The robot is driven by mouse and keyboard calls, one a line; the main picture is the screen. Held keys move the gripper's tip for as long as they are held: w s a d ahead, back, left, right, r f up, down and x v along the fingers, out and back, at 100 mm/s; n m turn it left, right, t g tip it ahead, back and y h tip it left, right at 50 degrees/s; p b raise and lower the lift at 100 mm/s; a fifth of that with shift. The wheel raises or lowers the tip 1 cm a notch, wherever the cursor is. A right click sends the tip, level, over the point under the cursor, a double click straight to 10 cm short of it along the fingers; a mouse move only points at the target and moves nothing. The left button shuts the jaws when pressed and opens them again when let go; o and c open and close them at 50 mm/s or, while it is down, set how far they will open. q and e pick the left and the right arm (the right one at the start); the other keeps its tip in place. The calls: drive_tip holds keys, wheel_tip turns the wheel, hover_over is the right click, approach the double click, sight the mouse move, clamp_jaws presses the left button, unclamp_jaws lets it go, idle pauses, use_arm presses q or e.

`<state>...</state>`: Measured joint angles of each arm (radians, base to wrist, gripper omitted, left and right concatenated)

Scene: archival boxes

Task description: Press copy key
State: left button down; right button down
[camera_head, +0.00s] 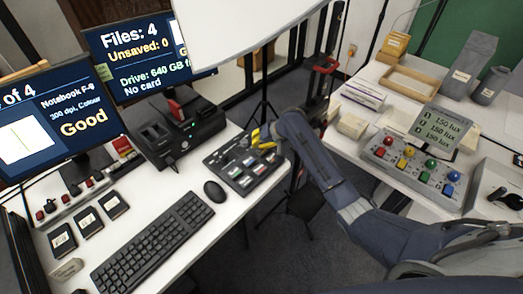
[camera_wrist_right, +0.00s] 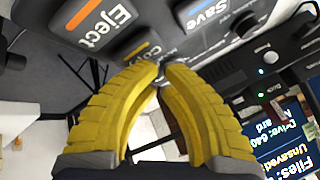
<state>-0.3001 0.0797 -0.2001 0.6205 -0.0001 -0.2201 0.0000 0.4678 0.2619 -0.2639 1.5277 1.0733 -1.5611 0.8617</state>
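The dark key panel (camera_head: 245,168) lies on the left desk, with several labelled keys too small to read in the head view. In the right wrist view, an Eject key (camera_wrist_right: 105,22) with an orange bar and a Save key (camera_wrist_right: 208,12) with a blue bar show. Between them is a key with a yellow bar (camera_wrist_right: 138,49); my fingertips cover most of its label, so I cannot read it as copy. My right gripper (camera_wrist_right: 160,72) has its yellow fingers together, empty, with the tips right at this key. I cannot tell whether they touch. My left gripper is not in view.
A monitor (camera_head: 140,55) reads Files: 4, Unsaved: 0 and No card. A black dock (camera_head: 175,130) stands behind the panel; a mouse (camera_head: 214,191) and keyboard (camera_head: 152,243) lie left of it. A box with coloured buttons (camera_head: 412,172) is on the right table.

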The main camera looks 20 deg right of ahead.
drive_tip(key=shift+f, duration=0.6)
idle(0.9)
drive_tip(key=shift+r, duration=1)
drive_tip(key=shift+r, duration=2.5)
